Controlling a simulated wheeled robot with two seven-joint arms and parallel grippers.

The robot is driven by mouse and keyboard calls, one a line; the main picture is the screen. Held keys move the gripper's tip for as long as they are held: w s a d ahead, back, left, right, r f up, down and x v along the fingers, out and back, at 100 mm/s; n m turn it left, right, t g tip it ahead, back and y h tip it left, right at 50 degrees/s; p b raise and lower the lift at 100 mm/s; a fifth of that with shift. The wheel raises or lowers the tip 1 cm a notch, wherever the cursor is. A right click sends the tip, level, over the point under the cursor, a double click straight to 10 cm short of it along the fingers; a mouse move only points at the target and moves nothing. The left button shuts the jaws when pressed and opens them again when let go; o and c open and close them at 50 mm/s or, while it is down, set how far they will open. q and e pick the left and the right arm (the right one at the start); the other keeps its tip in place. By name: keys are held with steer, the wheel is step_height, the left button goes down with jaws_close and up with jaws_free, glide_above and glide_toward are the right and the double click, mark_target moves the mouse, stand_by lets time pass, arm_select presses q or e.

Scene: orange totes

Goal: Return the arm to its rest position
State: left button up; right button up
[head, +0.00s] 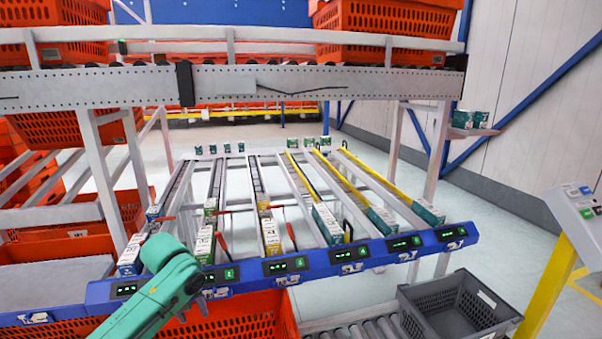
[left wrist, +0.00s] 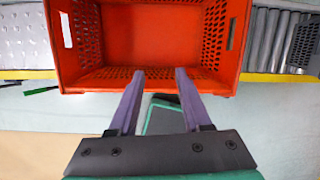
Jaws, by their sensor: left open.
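My left arm (head: 155,295), green, reaches in from the bottom left in the head view and bends in front of the blue rack edge. Its fingers are mostly hidden there. In the left wrist view my left gripper (left wrist: 159,76) is open, its two purple-grey fingers apart with nothing between them. The fingertips point toward an orange tote (left wrist: 88,85), and its visible inside looks empty. The orange tote below the rack in the head view (head: 245,318) is partly hidden by my arm. My right gripper is not in view.
A sloped rack with a blue front rail (head: 330,257) and small displays holds several small boxes in lanes. A grey crate (head: 455,310) stands on rollers (head: 355,320) at the lower right. A yellow post (head: 548,290) with a panel stands at the right. Orange totes fill the upper shelf.

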arm_select(q)
steer(key=s+d+f+n+h, duration=0.2)
steer(key=s+d+f+n, duration=0.75)
steer(key=n, duration=0.25)
steer(key=s+a+f+n+y, duration=0.15)
steer(key=s+a+n, duration=0.55)
steer(key=s+n, duration=0.9)
step_height(320, 180, down, 24)
steer(key=n, duration=0.2)
steer(key=s+a+f+g, duration=0.2)
steer(key=s+a+f, duration=0.1)
steer(key=s+f, duration=1.1)
steer(key=shift+s+f+m, duration=0.25)
steer(key=shift+s+m, duration=0.05)
steer(key=shift+s, duration=0.95)
steer(key=shift+a, duration=0.1)
